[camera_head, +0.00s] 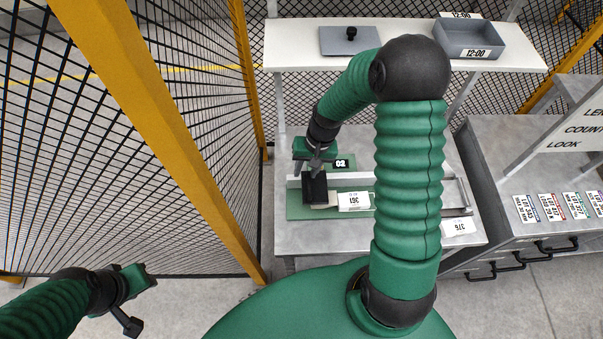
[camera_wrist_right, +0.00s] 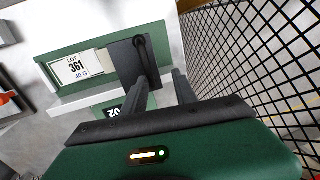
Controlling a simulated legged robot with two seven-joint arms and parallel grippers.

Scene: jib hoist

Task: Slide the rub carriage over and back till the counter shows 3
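The rub carriage, a black block with an upright black handle (camera_wrist_right: 147,58), sits at the left end of the green-based track in the head view (camera_head: 315,189). My right gripper (camera_head: 316,168) is above it; in the wrist view its two fingers (camera_wrist_right: 164,78) are apart, the left one close to the handle. Whether it touches is hard to tell. The counter (camera_head: 342,163) behind the track appears to read 02. A white card marked 361 (camera_head: 354,201) lies on the track beside the carriage. My left gripper (camera_head: 142,301) is open and empty, low at the left.
A white shelf (camera_head: 295,45) behind holds a grey plate with a black knob (camera_head: 351,40) and a grey bin (camera_head: 470,38). A card marked 376 (camera_head: 461,227) lies at the table's right. A mesh fence with yellow posts (camera_head: 165,120) stands left; a drawer cabinet (camera_head: 520,240) stands right.

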